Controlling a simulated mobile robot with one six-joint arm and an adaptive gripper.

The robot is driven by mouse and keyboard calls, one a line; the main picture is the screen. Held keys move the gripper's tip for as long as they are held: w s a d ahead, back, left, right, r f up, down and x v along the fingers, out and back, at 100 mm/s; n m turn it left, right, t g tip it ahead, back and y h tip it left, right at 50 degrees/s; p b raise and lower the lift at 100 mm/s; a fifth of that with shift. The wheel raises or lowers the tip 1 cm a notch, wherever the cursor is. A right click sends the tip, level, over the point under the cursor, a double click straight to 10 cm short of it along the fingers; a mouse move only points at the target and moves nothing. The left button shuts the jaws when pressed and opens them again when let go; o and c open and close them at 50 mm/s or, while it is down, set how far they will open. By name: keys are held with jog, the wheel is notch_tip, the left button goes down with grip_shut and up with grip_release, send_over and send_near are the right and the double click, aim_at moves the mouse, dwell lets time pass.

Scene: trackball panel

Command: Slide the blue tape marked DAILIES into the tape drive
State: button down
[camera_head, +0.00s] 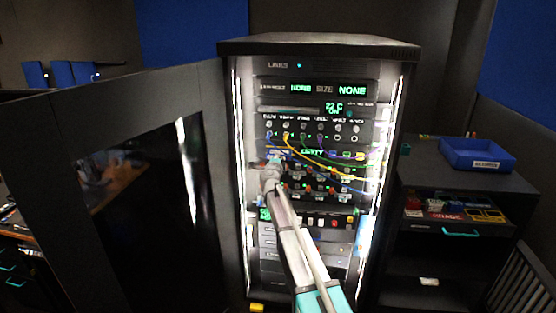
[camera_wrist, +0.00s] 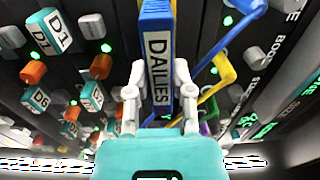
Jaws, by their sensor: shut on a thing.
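The blue tape (camera_wrist: 157,40) has a label reading DAILIES and shows in the wrist view. The two pale fingers of my gripper (camera_wrist: 157,92) are shut on its sides. Its far end runs toward the top edge of that view, so I cannot tell whether it touches a slot. In the head view my gripper (camera_head: 272,176) is at the left middle of the open rack (camera_head: 320,47), just below a strip with a green display reading EMPTY (camera_head: 312,153). My gripper and arm hide part of the rack face, and the tape drive's slot is not clear.
Yellow and blue cables (camera_head: 335,162) loop across the rack just above and right of my gripper. Rows of modules with orange knobs and tags such as D1 (camera_wrist: 55,32) lie close by. The open rack door (camera_head: 150,190) stands left. A blue bin (camera_head: 477,155) sits right.

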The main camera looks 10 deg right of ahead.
jog(key=shift+x, duration=1.4)
jog(key=shift+c, duration=2.1)
grip_release()
jog(key=v, duration=0.7)
jog(key=shift+s+a, duration=0.15)
jog(key=shift+s, duration=0.1)
